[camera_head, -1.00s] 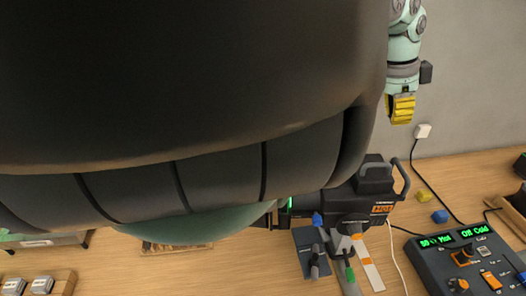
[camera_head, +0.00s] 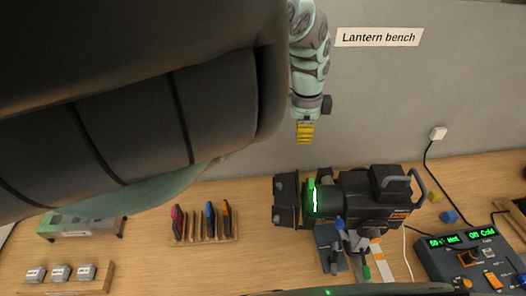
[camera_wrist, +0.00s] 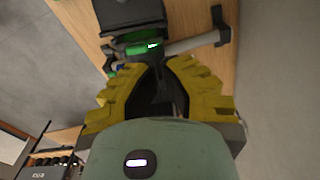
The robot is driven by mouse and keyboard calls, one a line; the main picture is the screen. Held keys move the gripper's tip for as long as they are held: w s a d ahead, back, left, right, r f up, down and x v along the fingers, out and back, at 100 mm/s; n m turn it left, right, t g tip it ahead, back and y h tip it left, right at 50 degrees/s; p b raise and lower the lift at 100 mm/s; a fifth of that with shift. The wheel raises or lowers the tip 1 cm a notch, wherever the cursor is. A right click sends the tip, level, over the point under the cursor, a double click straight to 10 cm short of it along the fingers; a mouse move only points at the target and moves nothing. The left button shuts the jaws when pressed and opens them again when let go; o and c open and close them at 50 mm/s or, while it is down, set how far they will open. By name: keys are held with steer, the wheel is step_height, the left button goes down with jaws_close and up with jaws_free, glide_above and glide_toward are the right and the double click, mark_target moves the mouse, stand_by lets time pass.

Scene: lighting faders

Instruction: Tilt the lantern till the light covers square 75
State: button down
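The black lantern (camera_head: 365,200) stands on the bench in the head view, facing left, with a glowing green lens edge. Grey handles show at its back. My gripper (camera_head: 304,133), with yellow fingers, hangs above and left of the lantern, clear of it, against the wall. In the wrist view, part of the dark lantern (camera_wrist: 130,14) with a green glow shows beyond my gripper (camera_wrist: 164,66). A grey bar with a black end lies beyond the right finger. No square 75 is visible.
A control console (camera_head: 470,258) with lit green displays and faders stands at right. A rack (camera_head: 204,238) of coloured pieces lies left of the lantern. Grey labelled blocks (camera_head: 60,273) sit front left. A blue knob (camera_head: 449,216) and cables lie behind the console. A "Lantern bench" sign (camera_head: 379,37) is on the wall.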

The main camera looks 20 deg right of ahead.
step_height(320, 180, down, 6)
steer(key=shift+d+r+b, duration=0.1)
steer(key=shift+r+b, duration=0.05)
steer(key=shift+b, duration=0.65)
steer(key=shift+s+f, duration=0.15)
steer(key=shift+f, duration=0.35)
step_height(320, 180, down, 6)
steer(key=p, duration=0.3)
steer(key=shift+f, duration=0.25)
steer(key=shift+d, duration=0.1)
